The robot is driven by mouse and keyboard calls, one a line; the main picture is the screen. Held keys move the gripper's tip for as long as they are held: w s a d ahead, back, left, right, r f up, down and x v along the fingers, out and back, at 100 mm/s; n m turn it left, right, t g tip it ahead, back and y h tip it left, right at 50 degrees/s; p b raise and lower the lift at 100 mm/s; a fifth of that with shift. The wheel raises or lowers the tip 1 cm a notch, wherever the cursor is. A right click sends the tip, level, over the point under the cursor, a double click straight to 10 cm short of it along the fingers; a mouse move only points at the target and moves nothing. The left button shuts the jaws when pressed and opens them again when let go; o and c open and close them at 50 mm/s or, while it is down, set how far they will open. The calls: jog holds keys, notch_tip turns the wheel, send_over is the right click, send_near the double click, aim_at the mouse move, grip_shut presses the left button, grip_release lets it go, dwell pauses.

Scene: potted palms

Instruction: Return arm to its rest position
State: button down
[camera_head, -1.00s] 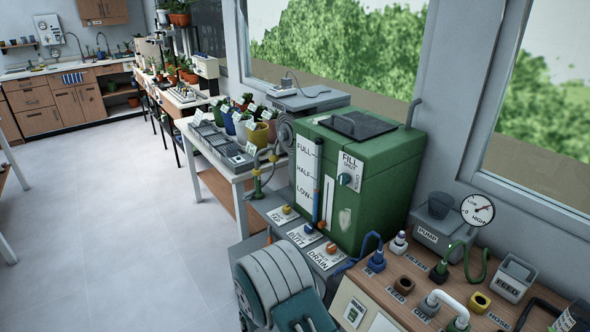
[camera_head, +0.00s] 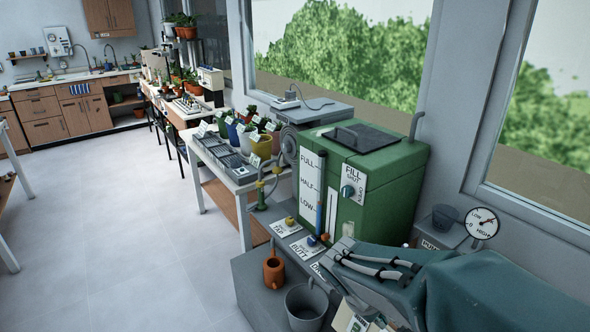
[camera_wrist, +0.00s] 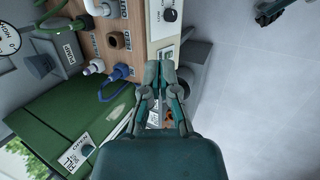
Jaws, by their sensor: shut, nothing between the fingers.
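My gripper (camera_head: 338,256) reaches in from the lower right of the head view, over the bench front below the green tank. In the wrist view my gripper (camera_wrist: 160,72) points up the picture with its fingertips together and nothing between them. The wrist view shows the bench's wooden top and pale control panel beyond the fingertips. My teal wrist and arm hide most of the bench top in the head view.
The green tank (camera_head: 385,190) stands close behind my gripper. An orange watering can (camera_head: 273,270) and a grey bucket (camera_head: 306,305) are left of it on a low grey ledge. A pressure gauge (camera_head: 482,223) stands behind my arm. The floor at left is clear.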

jog(key=s+a+r+m+t+y, duration=0.1)
jog(key=s+r+m+t+y, duration=0.3)
jog(key=s+r+m, duration=0.3)
jog(key=s+r+y, duration=0.1)
jog(key=s+r, duration=0.1)
jog(key=s, duration=0.2)
jog(key=shift+s+r, duration=0.15)
jog(key=shift+r, duration=0.1)
jog(key=shift+d, duration=0.1)
